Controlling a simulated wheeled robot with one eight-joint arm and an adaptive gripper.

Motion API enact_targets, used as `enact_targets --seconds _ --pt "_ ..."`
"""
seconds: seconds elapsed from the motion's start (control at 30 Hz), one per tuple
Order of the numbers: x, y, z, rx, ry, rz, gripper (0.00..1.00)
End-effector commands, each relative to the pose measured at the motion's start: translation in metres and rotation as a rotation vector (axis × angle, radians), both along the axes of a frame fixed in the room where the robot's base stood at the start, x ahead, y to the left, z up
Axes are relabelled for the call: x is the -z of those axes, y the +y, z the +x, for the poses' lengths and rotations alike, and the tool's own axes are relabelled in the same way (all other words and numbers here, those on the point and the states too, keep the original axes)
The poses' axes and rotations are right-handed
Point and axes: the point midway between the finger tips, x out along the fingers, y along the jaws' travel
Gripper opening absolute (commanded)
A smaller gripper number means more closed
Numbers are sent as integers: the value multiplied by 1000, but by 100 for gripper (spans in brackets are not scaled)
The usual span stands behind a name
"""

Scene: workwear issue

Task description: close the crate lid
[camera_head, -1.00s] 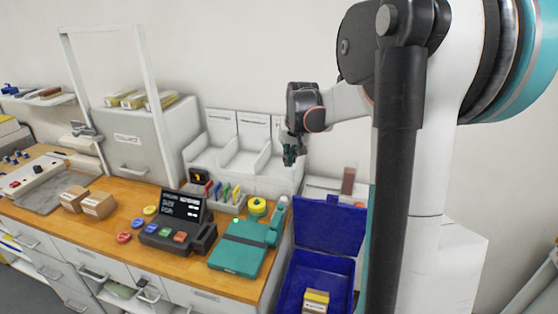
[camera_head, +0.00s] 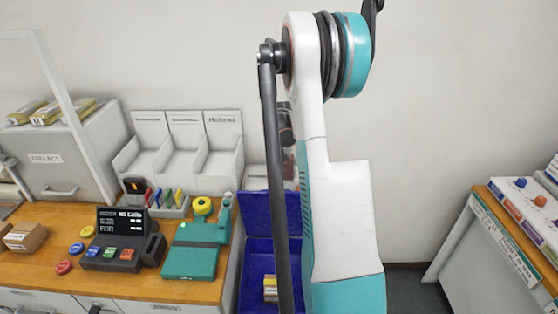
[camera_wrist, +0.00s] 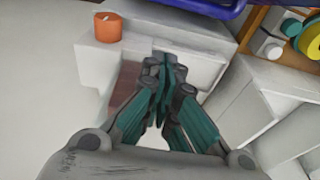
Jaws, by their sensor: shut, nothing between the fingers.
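The blue crate (camera_head: 250,285) stands right of the wooden counter in the head view, partly hidden behind my arm. Its lid (camera_head: 256,212) stands raised at the back, so the crate is open. A small yellow and white box (camera_head: 270,287) lies inside. A strip of blue, apparently part of the crate (camera_wrist: 205,6), shows at the top edge of the wrist view. My gripper (camera_wrist: 165,72) is shut and empty in the wrist view, apart from that blue strip. In the head view my arm hides the fingers.
The counter holds a green scale-like device (camera_head: 190,262), a dark terminal (camera_head: 122,243) and a yellow tape roll (camera_head: 202,206). White bins (camera_head: 185,150) stand behind. An orange cup-like thing (camera_wrist: 108,27) sits on a white surface. Another bench (camera_head: 510,240) stands at right.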

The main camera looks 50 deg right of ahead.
Motion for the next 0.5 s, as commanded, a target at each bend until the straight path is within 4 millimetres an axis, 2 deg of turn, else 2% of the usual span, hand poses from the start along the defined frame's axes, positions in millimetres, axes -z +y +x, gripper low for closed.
enact_targets --seconds 0.03,0.2,0.5 --pt "10 -2 1 0 0 0 0" --pt "17 19 -14 0 0 0 0" --pt "22 28 -22 0 0 0 0"
